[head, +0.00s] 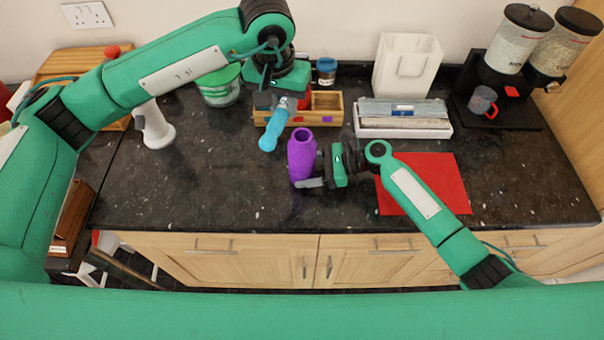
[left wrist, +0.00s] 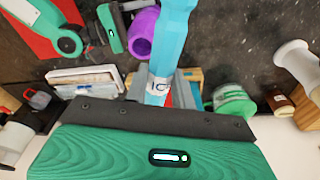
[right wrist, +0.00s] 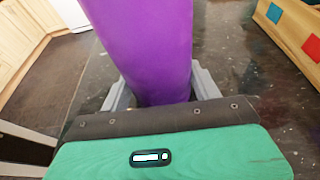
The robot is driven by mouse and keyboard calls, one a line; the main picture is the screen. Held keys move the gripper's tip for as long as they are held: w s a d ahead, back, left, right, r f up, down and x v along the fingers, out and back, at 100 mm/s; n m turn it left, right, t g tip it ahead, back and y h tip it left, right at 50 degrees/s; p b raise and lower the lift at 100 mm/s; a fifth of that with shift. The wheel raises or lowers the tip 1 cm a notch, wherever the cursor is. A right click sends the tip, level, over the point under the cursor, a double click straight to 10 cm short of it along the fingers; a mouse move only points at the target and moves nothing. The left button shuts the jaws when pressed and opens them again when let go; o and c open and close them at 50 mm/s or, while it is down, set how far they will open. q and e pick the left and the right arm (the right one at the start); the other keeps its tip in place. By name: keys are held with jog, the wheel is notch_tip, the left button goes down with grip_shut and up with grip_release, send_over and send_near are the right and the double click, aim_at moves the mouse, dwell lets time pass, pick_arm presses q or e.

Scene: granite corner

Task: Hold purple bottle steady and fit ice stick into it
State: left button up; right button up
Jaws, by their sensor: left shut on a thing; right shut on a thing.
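The purple bottle (head: 302,160) stands upright on the dark granite counter, its open mouth facing up. My right gripper (head: 312,183) is shut on its lower part from the right; in the right wrist view the bottle (right wrist: 145,45) fills the space between the fingers. My left gripper (head: 283,102) is shut on the light blue ice stick (head: 271,136), above and behind the bottle. The stick tilts, its rounded lower end pointing down-left, left of the bottle mouth and apart from it. In the left wrist view the stick (left wrist: 170,45) shows a printed label near the fingers.
A wooden box (head: 328,108) stands behind the bottle. A white tray (head: 404,130) with flat items, a red mat (head: 440,180) and a white bag holder (head: 406,62) are to the right. A green tub (head: 220,88) and white object (head: 156,128) stand left. The front-left counter is clear.

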pick_arm(q)
jog(key=d+r, duration=0.2)
jog(key=d, duration=0.2)
notch_tip(320, 180, down, 9)
jog(key=shift+w+a+m, duration=0.15)
jog(key=shift+w+m, duration=0.05)
jog(key=shift+m, duration=0.1)
jog(key=shift+f, duration=0.1)
jog(key=o, duration=1)
jog(key=r, duration=0.4)
jog(key=s+r, duration=0.1)
jog(key=r, duration=0.7)
jog(key=shift+s+a, duration=0.35)
